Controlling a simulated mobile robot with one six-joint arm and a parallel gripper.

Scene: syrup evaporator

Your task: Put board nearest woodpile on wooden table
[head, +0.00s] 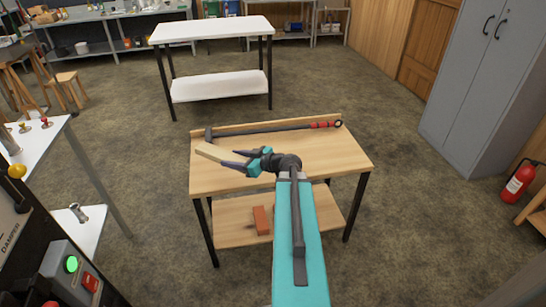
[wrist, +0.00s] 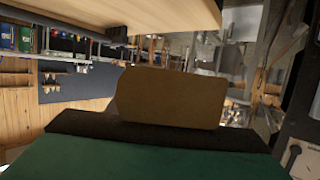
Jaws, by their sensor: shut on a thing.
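My gripper (head: 246,162) is shut on a light wooden board (head: 218,152), a short pale piece that sticks out to the left from the fingers. In the head view the board is over the left part of the wooden table (head: 330,163). I cannot tell whether it touches the top or hangs above it. In the wrist view the board (wrist: 170,97) stands up from the dark finger edge, and a wooden slab edge (wrist: 150,12) shows at the top. No woodpile can be made out.
A long dark tool with a red grip (head: 270,129) lies along the table's back edge. An orange-red block (head: 261,220) sits on the lower shelf. A white table (head: 215,29) stands behind. A grey cabinet (head: 480,80) and a fire extinguisher (head: 518,182) are at right.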

